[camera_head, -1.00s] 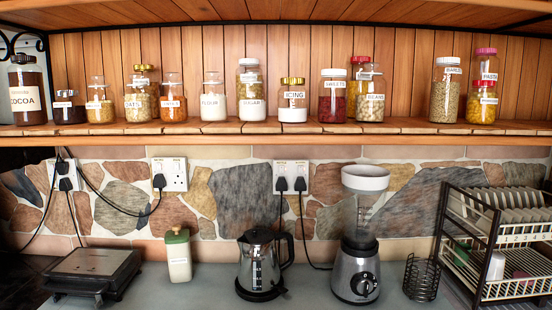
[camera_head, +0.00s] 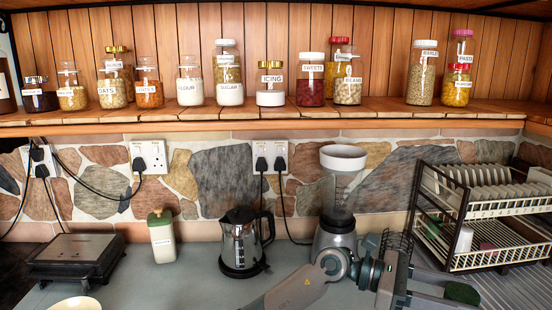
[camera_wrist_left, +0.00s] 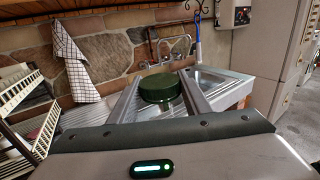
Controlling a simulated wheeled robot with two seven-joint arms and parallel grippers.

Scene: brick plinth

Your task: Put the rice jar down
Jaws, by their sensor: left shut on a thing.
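My left gripper (camera_head: 440,290) reaches across the lower right of the head view, in front of the blender and the dish rack. It is shut on a jar with a round dark green lid (camera_head: 462,293), taken to be the rice jar. In the left wrist view the green lid (camera_wrist_left: 160,88) shows between the two fingers (camera_wrist_left: 160,95). The jar's body and label are hidden, and whether it touches the surface below cannot be told. My right gripper is not in view.
The grey counter (camera_head: 190,280) holds a grill (camera_head: 75,257), a green-lidded jar (camera_head: 162,237), a kettle (camera_head: 243,243), a blender (camera_head: 335,225) and a dish rack (camera_head: 460,220). Labelled jars line the shelf (camera_head: 200,117). A sink (camera_wrist_left: 215,82) shows in the wrist view.

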